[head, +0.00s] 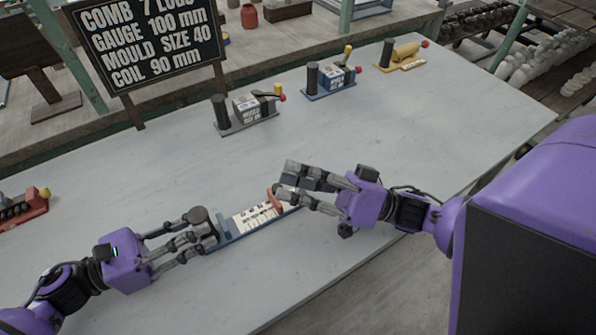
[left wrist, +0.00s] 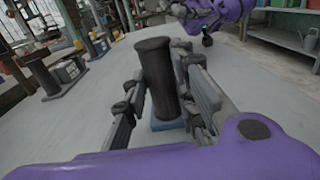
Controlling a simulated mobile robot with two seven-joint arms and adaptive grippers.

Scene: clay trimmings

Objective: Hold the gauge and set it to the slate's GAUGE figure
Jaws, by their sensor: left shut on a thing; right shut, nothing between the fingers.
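The slate (head: 150,38) at the upper left reads GAUGE 100 mm, among other lines. The gauge (head: 258,217) lies on the table, a blue base with a white printed scale, a red slider (head: 273,200) and a dark upright post (head: 199,215). My left gripper (head: 207,233) is shut on the post; in the left wrist view its fingers stand on either side of the post (left wrist: 158,75). My right gripper (head: 283,184) is shut and empty, its fingertips at the red slider. I cannot tell whether they touch it. The right end of the gauge is partly hidden, and the setting is unreadable.
Toward the back of the table stand a grey device (head: 247,112), a blue device (head: 331,79) and a yellow device (head: 402,55), with a red device (head: 22,208) at the left edge. The table (head: 440,120) is clear on the right and in front.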

